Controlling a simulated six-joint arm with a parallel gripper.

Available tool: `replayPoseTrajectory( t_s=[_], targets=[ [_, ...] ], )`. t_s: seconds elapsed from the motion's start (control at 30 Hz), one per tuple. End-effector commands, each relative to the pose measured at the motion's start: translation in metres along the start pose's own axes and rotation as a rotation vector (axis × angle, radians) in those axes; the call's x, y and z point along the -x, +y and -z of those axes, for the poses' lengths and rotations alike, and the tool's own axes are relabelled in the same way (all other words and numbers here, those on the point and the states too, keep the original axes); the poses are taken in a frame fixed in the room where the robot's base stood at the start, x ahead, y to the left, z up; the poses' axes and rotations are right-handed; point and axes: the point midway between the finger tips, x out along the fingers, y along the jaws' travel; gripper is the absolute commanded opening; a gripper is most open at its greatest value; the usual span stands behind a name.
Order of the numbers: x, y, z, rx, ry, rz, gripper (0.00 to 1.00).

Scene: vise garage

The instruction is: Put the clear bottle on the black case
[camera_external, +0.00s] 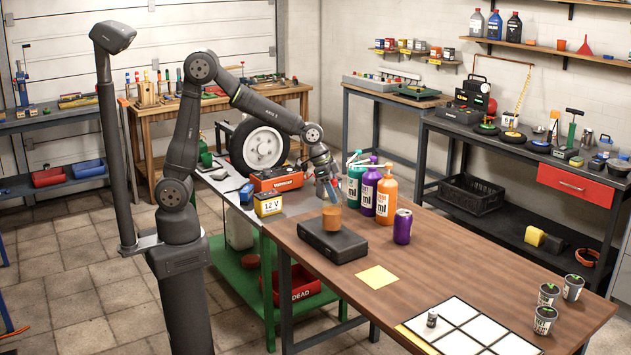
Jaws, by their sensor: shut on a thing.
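The black case (346,246) lies flat at the back left of the brown wooden table. My gripper (330,190) points down above it and is shut on a small, pale bluish see-through thing that looks like the clear bottle, mostly covered by the fingers. An orange-brown cylinder (332,217) shows right below the fingers, over the case's top. I cannot tell whether it is a separate thing or the lower part of the bottle, nor whether it touches the case.
Orange (386,197), purple (370,190) and green (354,184) bottles stand close to the right of my gripper, with a purple can (402,227) nearby. A yellow sheet (377,279) lies in front. A white-squared board (470,325) and several cups (548,294) are at the front right.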

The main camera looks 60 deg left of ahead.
Motion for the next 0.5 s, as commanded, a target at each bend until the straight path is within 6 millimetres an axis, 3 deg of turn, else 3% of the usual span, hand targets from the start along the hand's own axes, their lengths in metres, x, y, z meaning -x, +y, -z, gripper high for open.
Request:
replayPoseTrajectory(
  t_s=[0.1,0.43,0.47,0.5],
  targets=[
    [-0.0110,0.0002,-0.0042,0.000,0.001,0.000,0.13],
    [-0.0136,0.0004,-0.0054,0.000,0.000,0.000,0.13],
    [-0.0142,0.0004,-0.0059,0.000,0.000,-0.001,0.60],
    [-0.0139,0.0004,-0.0057,0.000,0.000,-0.001,0.68]
  ],
)
